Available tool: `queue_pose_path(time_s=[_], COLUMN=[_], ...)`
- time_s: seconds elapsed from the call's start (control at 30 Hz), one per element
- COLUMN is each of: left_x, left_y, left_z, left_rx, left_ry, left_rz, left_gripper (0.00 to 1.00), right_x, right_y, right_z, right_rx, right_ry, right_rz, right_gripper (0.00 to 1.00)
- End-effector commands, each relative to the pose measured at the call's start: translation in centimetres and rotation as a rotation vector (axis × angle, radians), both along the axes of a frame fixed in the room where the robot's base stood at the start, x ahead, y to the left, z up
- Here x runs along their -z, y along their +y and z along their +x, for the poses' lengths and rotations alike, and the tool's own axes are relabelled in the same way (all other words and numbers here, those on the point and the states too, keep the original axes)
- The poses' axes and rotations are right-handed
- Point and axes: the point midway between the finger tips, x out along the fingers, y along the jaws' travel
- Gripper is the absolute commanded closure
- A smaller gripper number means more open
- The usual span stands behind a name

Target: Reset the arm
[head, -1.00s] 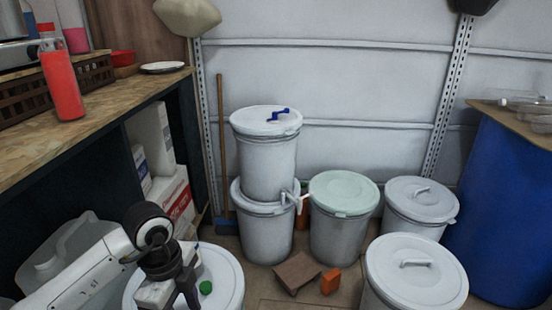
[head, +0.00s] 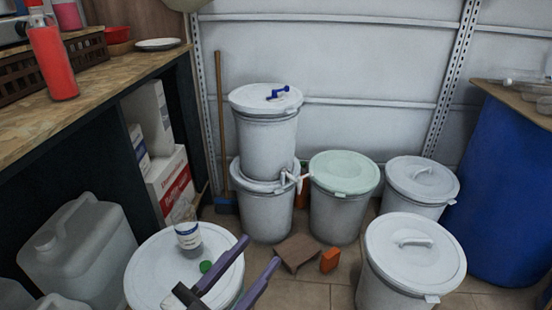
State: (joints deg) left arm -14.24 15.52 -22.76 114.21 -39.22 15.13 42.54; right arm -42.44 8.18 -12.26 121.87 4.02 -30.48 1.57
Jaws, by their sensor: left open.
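My left gripper (head: 262,250) reaches in from the bottom edge, its two long purple-grey fingers spread apart with nothing between them. It is in front of the right part of the front-left white drum (head: 150,272). A small labelled jar (head: 188,240) and a green cap (head: 206,266) are on that drum's lid, left of the fingers. The rest of my left arm is mostly out of view. My right gripper is not in view.
Two stacked drums (head: 265,130), a green-lidded drum (head: 344,172) and more white drums (head: 415,245) stand behind and right. A brown block (head: 298,252) and an orange box (head: 330,260) lie on the floor. A wooden counter (head: 110,85) runs along the left.

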Motion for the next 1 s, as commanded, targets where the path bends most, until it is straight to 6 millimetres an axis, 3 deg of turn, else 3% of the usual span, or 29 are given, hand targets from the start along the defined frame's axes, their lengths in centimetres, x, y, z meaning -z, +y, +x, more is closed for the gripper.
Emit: queue_pose_path(time_s=[0.03, 0.1, 0.2, 0.3, 0.47, 0.5, 0.53, 0.8, 1.0], left_x=[3.2, 7.5, 13.4, 18.2, 23.9, 24.1, 22.2, 17.5, 16.0], left_y=[2.6, 5.5, 8.3, 9.8, 10.5, 10.5, 10.6, 11.1, 11.4], left_z=[0.1, -0.5, -2.9, -6.4, -13.1, -14.4, -13.8, -13.9, -14.0], left_rx=[-0.123, -0.249, -0.354, -0.396, -0.383, -0.370, -0.374, -0.389, -0.394], left_ry=[0.128, 0.293, 0.513, 0.708, 0.981, 1.028, 1.013, 1.025, 1.031], left_rz=[-0.008, 0.014, 0.063, 0.119, 0.197, 0.212, 0.214, 0.256, 0.276], left_gripper=[0.56, 0.56, 0.56, 0.56, 0.56, 0.56, 0.56, 0.56, 0.56], right_x=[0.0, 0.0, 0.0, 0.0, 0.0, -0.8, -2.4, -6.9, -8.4], right_y=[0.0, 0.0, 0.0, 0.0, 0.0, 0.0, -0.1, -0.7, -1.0], right_z=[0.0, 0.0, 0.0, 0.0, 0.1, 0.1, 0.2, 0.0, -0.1], right_rx=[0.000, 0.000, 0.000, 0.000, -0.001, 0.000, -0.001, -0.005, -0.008], right_ry=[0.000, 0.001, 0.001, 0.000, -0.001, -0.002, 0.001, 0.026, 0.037], right_rz=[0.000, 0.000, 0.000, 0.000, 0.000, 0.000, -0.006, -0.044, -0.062], right_gripper=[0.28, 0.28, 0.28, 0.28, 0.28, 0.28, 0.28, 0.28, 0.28])
